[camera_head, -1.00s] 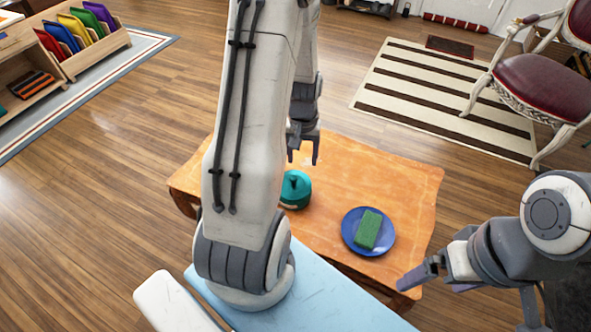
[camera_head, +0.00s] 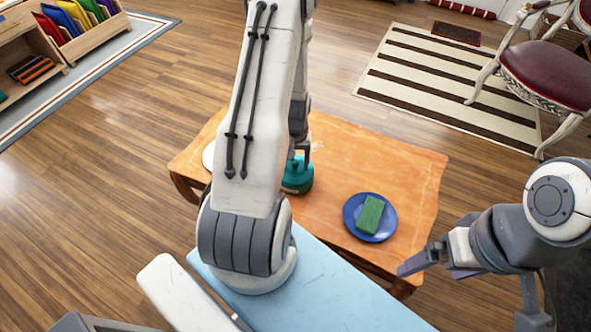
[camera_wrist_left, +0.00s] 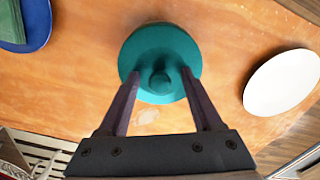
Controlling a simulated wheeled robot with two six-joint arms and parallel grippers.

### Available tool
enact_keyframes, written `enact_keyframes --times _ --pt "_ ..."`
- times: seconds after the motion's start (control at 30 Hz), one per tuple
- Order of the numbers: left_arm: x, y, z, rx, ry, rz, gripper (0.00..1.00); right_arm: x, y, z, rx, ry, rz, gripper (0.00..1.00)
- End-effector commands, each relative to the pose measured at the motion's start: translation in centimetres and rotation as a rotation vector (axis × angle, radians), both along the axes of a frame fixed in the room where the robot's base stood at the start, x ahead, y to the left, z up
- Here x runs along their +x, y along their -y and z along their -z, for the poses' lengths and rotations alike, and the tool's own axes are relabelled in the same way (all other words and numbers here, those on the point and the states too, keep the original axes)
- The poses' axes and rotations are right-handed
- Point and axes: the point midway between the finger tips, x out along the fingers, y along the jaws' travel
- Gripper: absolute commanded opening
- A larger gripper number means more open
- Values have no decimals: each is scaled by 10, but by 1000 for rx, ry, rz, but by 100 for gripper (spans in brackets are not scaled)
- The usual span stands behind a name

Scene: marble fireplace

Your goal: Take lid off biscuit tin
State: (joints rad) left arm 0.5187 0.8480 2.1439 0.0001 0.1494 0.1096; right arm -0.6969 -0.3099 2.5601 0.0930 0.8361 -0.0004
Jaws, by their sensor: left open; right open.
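The teal biscuit tin (camera_head: 299,183) stands on the orange wooden table (camera_head: 400,170), partly hidden by my left arm in the head view. In the left wrist view its round teal lid (camera_wrist_left: 160,42) with a knob (camera_wrist_left: 160,80) in the middle is seen from above. My left gripper (camera_head: 299,160) points down over the tin. Its two open fingers (camera_wrist_left: 160,78) reach over the lid, one on each side of the knob, with gaps between. Whether the fingers touch the lid cannot be told. My right gripper (camera_head: 425,266) is open and empty, off the table's front right edge.
A blue plate (camera_head: 351,222) with a green sponge (camera_head: 370,215) on it lies right of the tin. A white plate (camera_head: 208,156) lies at the table's left, partly hidden by my arm; it also shows in the left wrist view (camera_wrist_left: 283,83).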

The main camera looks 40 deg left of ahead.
Motion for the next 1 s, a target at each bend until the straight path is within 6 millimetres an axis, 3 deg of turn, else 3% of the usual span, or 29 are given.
enact_keyframes --times 0.2,0.23,0.3,0.4,0.77,1.0 --pt "0 0 1 0 0 0 66 0 0 0 0 0 0 99" --pt "0 0 1 0 0 0 58 0 0 0 0 0 0 99" --pt "0 0 1 0 0 0 32 0 0 0 0 0 0 99" --pt "0 0 1 0 0 0 0 0 0 0 0 0 0 99" --pt "0 0 -2 1 1 0 0 0 0 -1 0 0 0 99" --pt "1 -1 -30 2 3 0 0 0 0 -8 0 0 0 99"
